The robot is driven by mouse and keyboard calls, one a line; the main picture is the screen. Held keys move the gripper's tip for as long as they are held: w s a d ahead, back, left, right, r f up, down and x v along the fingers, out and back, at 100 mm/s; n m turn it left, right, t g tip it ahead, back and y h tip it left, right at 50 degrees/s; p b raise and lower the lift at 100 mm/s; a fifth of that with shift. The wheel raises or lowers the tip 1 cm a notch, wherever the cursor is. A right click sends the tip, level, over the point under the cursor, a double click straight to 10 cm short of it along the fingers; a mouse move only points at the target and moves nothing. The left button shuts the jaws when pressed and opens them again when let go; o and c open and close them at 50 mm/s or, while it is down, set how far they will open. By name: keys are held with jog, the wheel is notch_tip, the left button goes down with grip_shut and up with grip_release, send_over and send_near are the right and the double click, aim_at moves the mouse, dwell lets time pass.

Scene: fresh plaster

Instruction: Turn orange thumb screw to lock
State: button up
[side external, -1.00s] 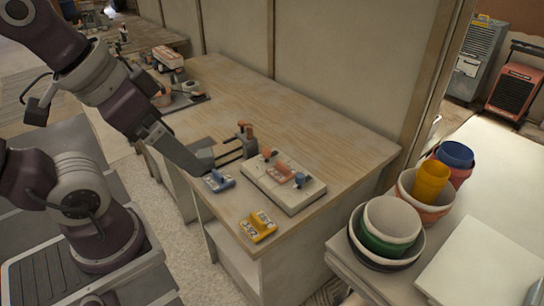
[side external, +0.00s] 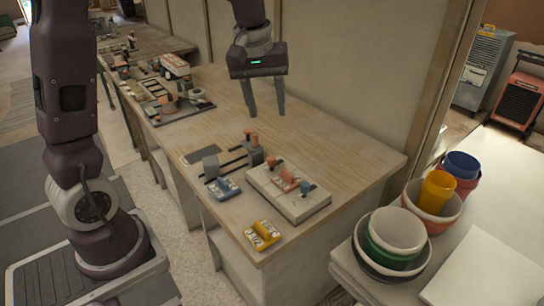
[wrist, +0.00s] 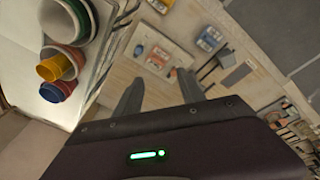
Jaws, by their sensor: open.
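My gripper (side external: 266,108) is open and empty, pointing down above the bench, behind the fixtures. Its two spread fingers also show in the wrist view (wrist: 161,78). A pale board (side external: 310,206) on the bench carries an orange screw-like part (side external: 288,175) and a small blue part (side external: 305,187). Just behind its left end stands a dark clamp-like fixture (side external: 254,155) with orange knobs (side external: 252,138). I cannot tell which orange part is the thumb screw, or whether it is locked. My gripper is apart from all of them.
A blue block (side external: 224,188) and a yellow labelled block (side external: 262,235) lie near the bench's front edge. Tools crowd the bench's far left end (side external: 178,105). Stacked bowls and cups (side external: 395,232) stand on a separate right-hand surface. The bench's back middle (side external: 320,135) is clear.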

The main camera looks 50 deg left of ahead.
jog(key=w+a+f+n+g, duration=0.1)
jog(key=w+a+f+n, duration=0.25)
jog(key=w+f, duration=0.2)
jog(key=n+g, duration=0.1)
jog(key=n, duration=0.2)
send_over(272, 158)
notch_tip(272, 158, down, 12)
jog(key=shift+a+r, duration=0.1)
jog(key=shift+a, duration=0.05)
notch_tip(272, 158, down, 7)
jog(key=shift+r, duration=0.15)
grip_shut()
